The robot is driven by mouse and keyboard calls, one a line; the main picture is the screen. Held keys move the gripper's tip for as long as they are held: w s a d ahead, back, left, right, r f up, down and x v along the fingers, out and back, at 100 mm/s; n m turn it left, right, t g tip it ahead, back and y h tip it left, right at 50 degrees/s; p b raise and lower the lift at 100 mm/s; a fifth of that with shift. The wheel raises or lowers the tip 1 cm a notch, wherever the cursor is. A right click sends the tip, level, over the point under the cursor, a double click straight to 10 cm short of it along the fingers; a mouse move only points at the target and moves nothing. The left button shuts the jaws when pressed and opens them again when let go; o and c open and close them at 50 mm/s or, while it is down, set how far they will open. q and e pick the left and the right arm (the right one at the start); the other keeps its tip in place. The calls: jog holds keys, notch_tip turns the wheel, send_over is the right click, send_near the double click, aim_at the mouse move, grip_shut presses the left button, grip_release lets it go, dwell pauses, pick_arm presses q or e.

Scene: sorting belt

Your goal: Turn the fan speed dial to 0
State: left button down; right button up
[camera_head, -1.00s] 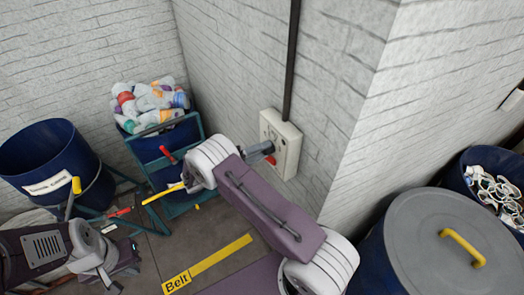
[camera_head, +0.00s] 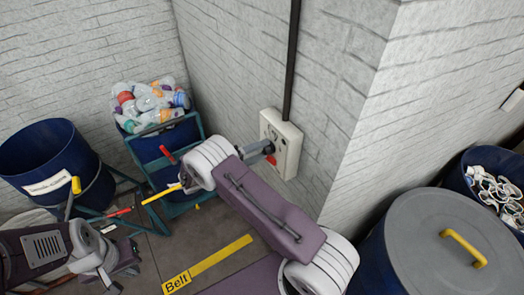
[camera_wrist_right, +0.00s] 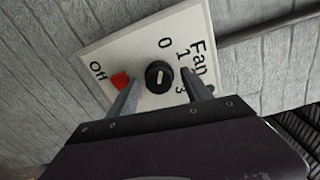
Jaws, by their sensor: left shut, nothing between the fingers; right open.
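The white fan control panel (camera_head: 290,151) is on the grey brick wall. In the right wrist view it carries a black round dial (camera_wrist_right: 158,75) with a pale pointer mark, the labels Fan, 0, 1 and 3, and a red button (camera_wrist_right: 120,81) beside Off. I cannot tell which number the pointer meets. My right gripper (camera_wrist_right: 160,90) is open, with one finger on each side of the dial; contact is unclear. In the head view the right gripper (camera_head: 262,150) is at the panel and partly hides it. My left gripper (camera_head: 112,282) is shut and empty, low at the left.
A blue bin (camera_head: 45,160) and a blue trolley bin of bottles (camera_head: 155,100) stand at the left. A lidded drum (camera_head: 435,230) and a bin of white items (camera_head: 495,190) stand at the right. A dark conduit (camera_head: 292,60) rises above the panel.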

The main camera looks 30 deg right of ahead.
jog(key=a+b, duration=0.4)
jog(key=a, duration=0.4)
jog(key=shift+s+a, duration=0.15)
jog(key=shift+s, duration=0.05)
jog(key=shift+r, duration=0.1)
